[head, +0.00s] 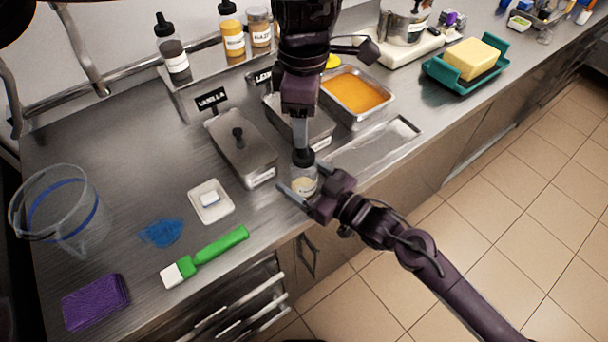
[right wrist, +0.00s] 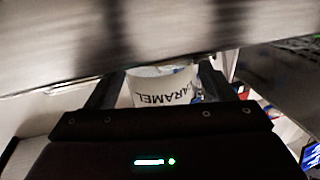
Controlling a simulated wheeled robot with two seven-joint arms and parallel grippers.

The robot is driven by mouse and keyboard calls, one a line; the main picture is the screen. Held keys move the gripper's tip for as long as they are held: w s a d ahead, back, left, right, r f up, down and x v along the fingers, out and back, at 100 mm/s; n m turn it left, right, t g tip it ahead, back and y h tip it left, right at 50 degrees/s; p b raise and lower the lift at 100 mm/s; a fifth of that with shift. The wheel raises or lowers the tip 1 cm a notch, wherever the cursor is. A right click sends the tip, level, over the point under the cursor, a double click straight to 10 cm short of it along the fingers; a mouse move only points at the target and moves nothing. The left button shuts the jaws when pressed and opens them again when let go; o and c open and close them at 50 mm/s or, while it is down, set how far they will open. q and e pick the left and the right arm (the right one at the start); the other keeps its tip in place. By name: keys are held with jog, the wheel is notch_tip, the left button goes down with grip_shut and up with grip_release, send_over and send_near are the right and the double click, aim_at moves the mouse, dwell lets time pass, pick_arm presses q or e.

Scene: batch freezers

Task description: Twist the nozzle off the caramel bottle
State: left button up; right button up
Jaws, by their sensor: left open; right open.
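The caramel bottle (head: 304,184) stands on the steel counter near its front edge, a clear body with pale contents and a black nozzle (head: 303,157) on top. In the right wrist view the bottle (right wrist: 160,88) shows its CARAMEL label between the fingers. My left gripper (head: 301,145) points straight down at the nozzle from above; its fingers partly hide the nozzle's upper part, and contact is unclear. My right gripper (head: 306,190) comes in from the front right, open, with its fingers on either side of the bottle's body. It also shows in the right wrist view (right wrist: 155,78).
A lidded vanilla tub (head: 240,150) and a pan of orange filling (head: 355,94) stand behind. Bottles stand on the rear shelf.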

aim_at(304, 155)
pick_arm(q)
jog(key=shift+w+a, duration=0.1)
pick_arm(e)
jog(key=c, duration=0.6)
grip_shut()
pick_arm(q)
jog(key=m, duration=0.3)
jog(key=shift+m, duration=0.3)
jog(key=m, duration=0.5)
jog(key=shift+f, duration=0.3)
notch_tip(304, 155, down, 8)
jog(key=shift+r, duration=0.25)
jog(key=shift+c, duration=0.3)
